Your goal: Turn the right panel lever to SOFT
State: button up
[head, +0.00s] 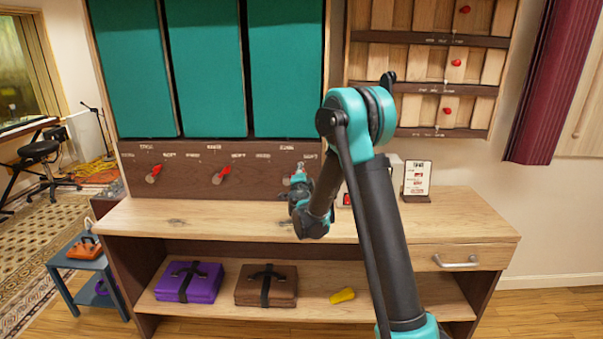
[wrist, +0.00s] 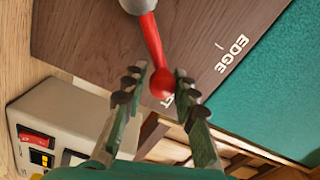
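The right panel lever is red with a ball knob (wrist: 162,82) and a grey hub (wrist: 138,5) in the wrist view. My gripper (wrist: 161,90) is open, its two fingers on either side of the knob. The right finger looks very close to the knob; I cannot tell whether it touches. The lever's end overlaps a label (wrist: 168,101) whose visible letters read "FT". In the head view my gripper (head: 299,188) is at the right end of the brown panel (head: 190,185) and mostly hides this lever.
The left lever (head: 154,173) and middle lever (head: 221,173) are on the same panel, below teal panels (head: 205,75). A white box with a red switch (wrist: 37,137) stands close by. A card stand (head: 417,181) is on the wooden counter (head: 460,215), whose front left is clear.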

jog(key=shift+o, duration=1.3)
jog(key=s, duration=1.2)
jog(key=shift+a, duration=0.2)
